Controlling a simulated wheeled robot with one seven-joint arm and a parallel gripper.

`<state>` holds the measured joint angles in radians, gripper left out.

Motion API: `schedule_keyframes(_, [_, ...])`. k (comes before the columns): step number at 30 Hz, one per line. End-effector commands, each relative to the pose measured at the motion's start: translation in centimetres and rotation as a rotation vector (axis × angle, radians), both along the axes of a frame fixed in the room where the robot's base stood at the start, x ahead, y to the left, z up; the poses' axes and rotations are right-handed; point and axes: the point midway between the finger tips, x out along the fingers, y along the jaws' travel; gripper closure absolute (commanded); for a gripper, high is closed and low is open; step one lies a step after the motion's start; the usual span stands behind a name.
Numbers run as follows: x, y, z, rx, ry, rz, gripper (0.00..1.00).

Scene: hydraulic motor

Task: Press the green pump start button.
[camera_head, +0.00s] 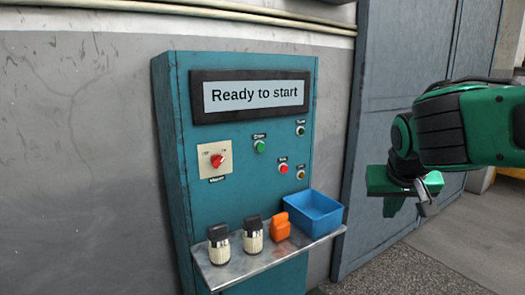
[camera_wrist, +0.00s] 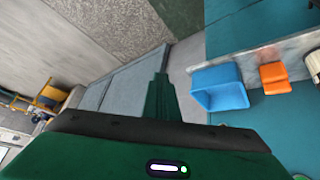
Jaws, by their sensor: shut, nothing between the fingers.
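The teal control cabinet (camera_head: 240,190) stands against the wall and its screen (camera_head: 254,95) reads "Ready to start".
The metal shelf (camera_head: 245,265) below holds two dark-capped jars, an orange item (camera_head: 280,227) and a blue bin (camera_head: 314,213). The air before the panel is clear.

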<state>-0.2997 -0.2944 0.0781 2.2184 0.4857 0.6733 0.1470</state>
Motion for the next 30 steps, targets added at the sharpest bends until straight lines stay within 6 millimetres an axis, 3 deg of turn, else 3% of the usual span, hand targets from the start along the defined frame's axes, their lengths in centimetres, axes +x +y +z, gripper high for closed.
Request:
schedule_keyframes(1, [1.4,2.9,1.2,-0.003,-0.043,0.045,1.00])
schedule_keyframes(6, [4.2,11.5,5.2,0.008,-0.187,0.154,1.00])
schedule_keyframes(9, [4.8,16.0,7.1,0.024,-0.253,0.208,1.00])
schedule_keyframes(13, [4.9,20.3,9.0,0.046,-0.317,0.257,1.00])
schedule_keyframes(19, [4.8,23.0,10.2,0.063,-0.357,0.287,1.00])
schedule_keyframes(30, [4.9,23.1,10.3,0.065,-0.359,0.288,1.00])
